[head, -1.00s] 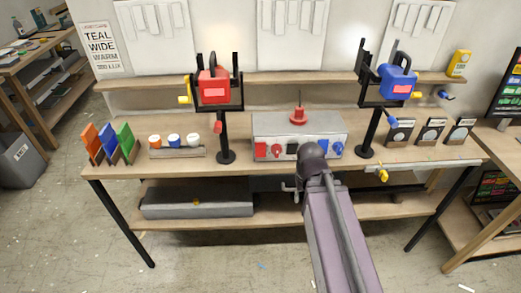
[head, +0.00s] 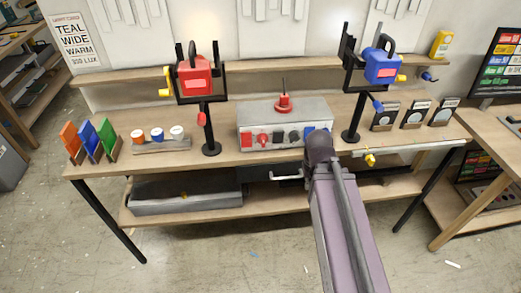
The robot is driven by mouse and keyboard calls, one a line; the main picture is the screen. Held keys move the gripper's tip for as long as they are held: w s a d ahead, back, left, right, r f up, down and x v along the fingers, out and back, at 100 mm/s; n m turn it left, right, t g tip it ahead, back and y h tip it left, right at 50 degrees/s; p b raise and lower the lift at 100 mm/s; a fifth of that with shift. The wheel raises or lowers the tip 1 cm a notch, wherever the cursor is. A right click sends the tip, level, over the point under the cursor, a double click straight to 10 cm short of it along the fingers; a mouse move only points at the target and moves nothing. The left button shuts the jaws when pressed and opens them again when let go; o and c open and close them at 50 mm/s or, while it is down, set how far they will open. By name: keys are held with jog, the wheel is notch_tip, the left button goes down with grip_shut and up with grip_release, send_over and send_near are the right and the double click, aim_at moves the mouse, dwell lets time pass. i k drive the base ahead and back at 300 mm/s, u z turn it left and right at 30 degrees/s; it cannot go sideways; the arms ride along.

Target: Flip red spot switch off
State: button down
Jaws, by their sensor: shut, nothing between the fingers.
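The red spot lamp (head: 194,77) sits in a black yoke on a stand at the left of the bench, with a yellow knob at its side. A warm glow shows on the wall behind it. A grey control box (head: 316,110) stands at mid-bench. Its front has a red square switch (head: 247,141) at the left and a red knob (head: 263,139) beside it; switch positions are too small to tell. A red part with an upright rod (head: 284,103) is on its top. My arm reaches up from below, hiding the box's lower right corner. My gripper cannot be made out.
The blue spot lamp (head: 382,67) stands at the right. Orange, blue and green panels (head: 88,140), a rack of cups (head: 160,146) and several framed cards (head: 414,114) rest on the bench (head: 228,158). A yellow knob (head: 370,158) projects at the front edge. The floor in front is open.

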aim_at(246, 138)
jog(key=z, duration=0.45)
jog(key=k, duration=1.3)
jog(key=u, duration=0.75)
jog(key=i, duration=0.5)
jog(key=z, duration=0.05)
